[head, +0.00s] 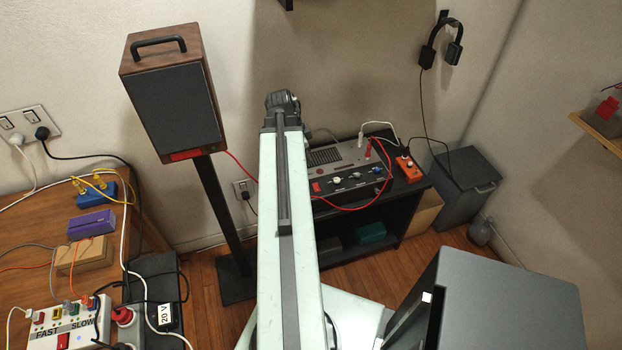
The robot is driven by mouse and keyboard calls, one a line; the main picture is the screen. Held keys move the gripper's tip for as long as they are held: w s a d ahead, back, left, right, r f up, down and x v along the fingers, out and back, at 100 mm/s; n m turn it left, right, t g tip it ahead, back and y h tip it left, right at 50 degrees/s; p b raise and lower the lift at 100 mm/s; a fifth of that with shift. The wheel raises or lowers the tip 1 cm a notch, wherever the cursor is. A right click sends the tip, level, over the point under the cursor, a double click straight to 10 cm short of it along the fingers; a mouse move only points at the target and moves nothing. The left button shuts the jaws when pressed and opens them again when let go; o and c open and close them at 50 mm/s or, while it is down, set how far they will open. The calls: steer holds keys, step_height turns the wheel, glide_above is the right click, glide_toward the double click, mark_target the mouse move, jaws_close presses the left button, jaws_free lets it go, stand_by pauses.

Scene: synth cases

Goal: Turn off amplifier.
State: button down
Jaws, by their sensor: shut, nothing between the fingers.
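The amplifier (335,157) is a grey box with a vented top on a black shelf unit, right of my raised arm. Its dark front panel has several knobs and a red switch (316,187) at the left end, close beside my arm's edge in the picture. I cannot tell the switch's position. White and red cables plug into the top. My arm covers the area left of the amplifier and ends in a dark joint higher up. My gripper's fingers do not show.
An orange box (408,168) sits right of the amplifier. A wooden speaker (172,95) stands on a black pole at left. A wooden table (30,245) with power strips and cables fills the left. A grey cabinet (505,305) is at front right. Wood floor (440,255) shows between.

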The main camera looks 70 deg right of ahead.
mark_target(315, 185)
steer(key=b+x, duration=0.9)
steer(key=w+b+x, duration=0.1)
steer(key=b+x, duration=0.3)
steer(key=x, duration=0.1)
steer(key=shift+a+f+b, duration=0.2)
steer(key=shift+a+b, duration=0.05)
steer(key=shift+b, duration=0.15)
steer(key=shift+r, duration=0.1)
